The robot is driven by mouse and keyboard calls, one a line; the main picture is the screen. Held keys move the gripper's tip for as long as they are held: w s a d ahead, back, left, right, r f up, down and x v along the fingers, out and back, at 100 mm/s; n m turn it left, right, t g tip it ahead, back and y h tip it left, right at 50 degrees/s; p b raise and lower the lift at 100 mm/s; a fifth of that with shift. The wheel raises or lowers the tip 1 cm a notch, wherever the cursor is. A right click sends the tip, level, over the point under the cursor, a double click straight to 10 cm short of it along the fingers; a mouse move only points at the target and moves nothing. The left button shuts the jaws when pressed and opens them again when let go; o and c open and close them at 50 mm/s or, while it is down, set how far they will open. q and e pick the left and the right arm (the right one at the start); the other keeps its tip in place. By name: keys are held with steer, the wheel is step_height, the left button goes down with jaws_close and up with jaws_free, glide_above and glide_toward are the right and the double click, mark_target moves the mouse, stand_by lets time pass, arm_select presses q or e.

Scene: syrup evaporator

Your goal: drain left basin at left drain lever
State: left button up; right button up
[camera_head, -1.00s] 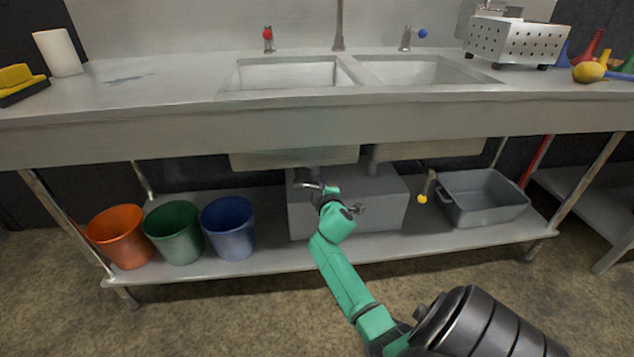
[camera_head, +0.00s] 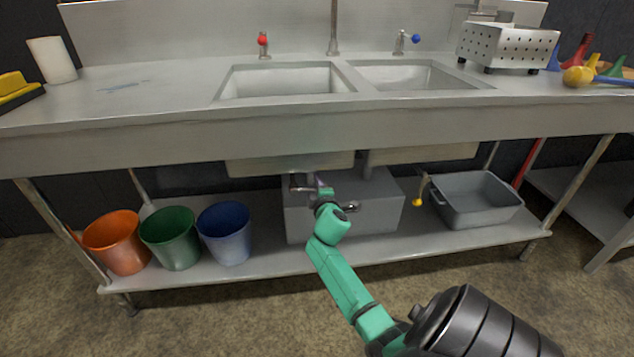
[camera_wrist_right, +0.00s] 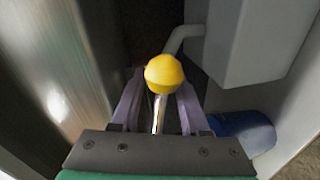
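The left basin (camera_head: 287,82) is sunk in the steel counter; whether it holds liquid I cannot tell. Its underside (camera_head: 290,163) hangs below the counter front. My right gripper (camera_head: 322,190) is under it, in front of the drain area, and hides the left drain lever in the head view. In the right wrist view the lever's yellow knob (camera_wrist_right: 165,74) is at the fingertips, and its metal rod (camera_wrist_right: 159,114) runs between the fingers. My right gripper (camera_wrist_right: 160,108) looks open around the lever, with gaps on both sides. My left gripper is not in view.
A grey box (camera_head: 372,205) stands behind the gripper on the lower shelf. Orange (camera_head: 116,243), green (camera_head: 170,239) and blue (camera_head: 224,234) buckets stand left; a grey tub (camera_head: 478,200) stands right. Another yellow-knobbed lever (camera_head: 417,202) hangs under the right basin (camera_head: 414,76). The counter front overhangs.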

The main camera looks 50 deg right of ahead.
arm_select(q)
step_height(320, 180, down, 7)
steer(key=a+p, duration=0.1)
steer(key=p, duration=0.2)
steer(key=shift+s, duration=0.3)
arm_select(e)
steer(key=v, duration=1.4)
steer(key=shift+s+a, duration=0.2)
steer(key=shift+a, duration=0.1)
